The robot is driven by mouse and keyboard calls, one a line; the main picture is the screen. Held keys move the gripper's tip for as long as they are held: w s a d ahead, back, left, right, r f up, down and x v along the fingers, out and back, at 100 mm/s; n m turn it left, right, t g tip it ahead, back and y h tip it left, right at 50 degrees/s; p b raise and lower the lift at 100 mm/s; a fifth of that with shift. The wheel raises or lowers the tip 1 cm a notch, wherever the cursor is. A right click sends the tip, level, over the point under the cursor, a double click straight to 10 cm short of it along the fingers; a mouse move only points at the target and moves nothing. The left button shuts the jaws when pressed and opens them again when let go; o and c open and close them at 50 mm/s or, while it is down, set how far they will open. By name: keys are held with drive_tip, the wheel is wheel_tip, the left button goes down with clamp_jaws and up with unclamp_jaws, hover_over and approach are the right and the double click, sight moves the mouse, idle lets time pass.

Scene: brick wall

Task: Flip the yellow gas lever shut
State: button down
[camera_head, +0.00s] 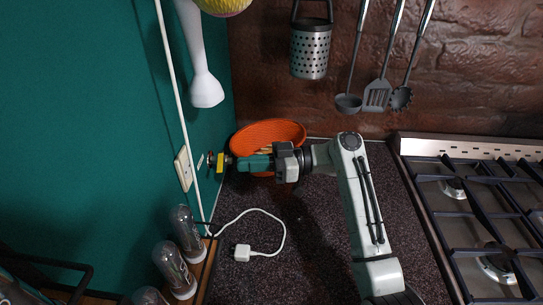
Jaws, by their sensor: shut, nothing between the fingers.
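The yellow gas lever (220,165) is a small yellow piece on a metal fitting at the teal wall, left of the orange bowl. My gripper (233,163) is at the end of my arm, pointing left toward the wall, with its tips right beside the lever. The gripper is shut with nothing in it. I cannot tell whether the tips touch the lever. The lever's exact angle is too small to tell.
An orange bowl (268,132) stands behind my gripper in the corner. A wall outlet (183,168) and white cable are left of the lever. A white charger (242,253) lies on the dark counter (310,220). Glass jars (187,232) stand front left; a gas hob (470,200) is right.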

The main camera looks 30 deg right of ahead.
sight(220, 161)
drive_tip(key=shift+p+x, duration=0.35)
drive_tip(key=shift+x, duration=1.15)
drive_tip(key=a+m+t+h, duration=0.1)
drive_tip(key=a+m+t+h+b, duration=0.1)
drive_tip(key=t, duration=0.1)
drive_tip(key=shift+w+r, duration=0.1)
